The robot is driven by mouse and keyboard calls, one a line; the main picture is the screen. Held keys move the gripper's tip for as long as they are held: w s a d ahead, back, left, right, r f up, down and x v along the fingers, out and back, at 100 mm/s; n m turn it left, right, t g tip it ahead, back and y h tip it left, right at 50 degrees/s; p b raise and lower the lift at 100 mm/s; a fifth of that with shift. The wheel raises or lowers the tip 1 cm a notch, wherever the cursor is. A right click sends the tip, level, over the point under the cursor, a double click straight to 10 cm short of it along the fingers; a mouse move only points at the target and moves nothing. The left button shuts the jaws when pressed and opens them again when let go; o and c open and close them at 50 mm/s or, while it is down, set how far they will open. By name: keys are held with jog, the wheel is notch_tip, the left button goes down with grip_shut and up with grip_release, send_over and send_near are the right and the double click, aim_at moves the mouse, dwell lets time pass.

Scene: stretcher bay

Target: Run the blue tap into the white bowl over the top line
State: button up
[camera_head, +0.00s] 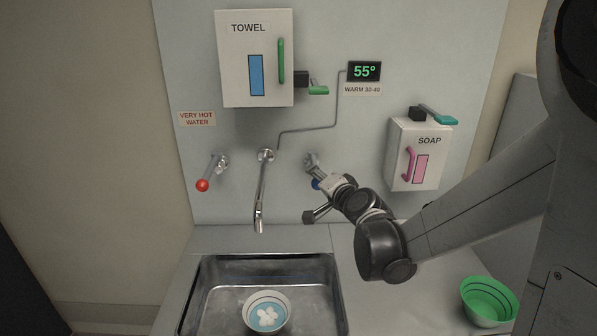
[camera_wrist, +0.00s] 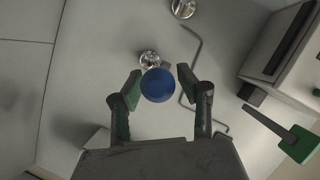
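The blue tap's round knob (camera_head: 316,184) is on the wall right of the spout, partly hidden by my gripper (camera_head: 323,190). In the wrist view the blue knob (camera_wrist: 157,86) lies between the two fingers of my gripper (camera_wrist: 160,77). The fingers are apart, with a narrow gap on each side of the knob. The white bowl (camera_head: 286,300) stands upright in the sink, below the spout (camera_head: 260,195). Dark lines ring its inner wall. Light blue with a white patch shows inside; I cannot tell the level against the top line. No stream shows from the spout.
A red-knobbed tap (camera_head: 202,185) sits left, under a "very hot water" sign (camera_head: 197,118). The display (camera_head: 364,71) reads 55°, above "warm 30-40". The towel box (camera_head: 257,85) and soap box (camera_head: 414,165) project from the wall. A green bowl (camera_head: 489,300) is at right.

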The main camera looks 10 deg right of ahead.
jog(key=shift+x, duration=2.05)
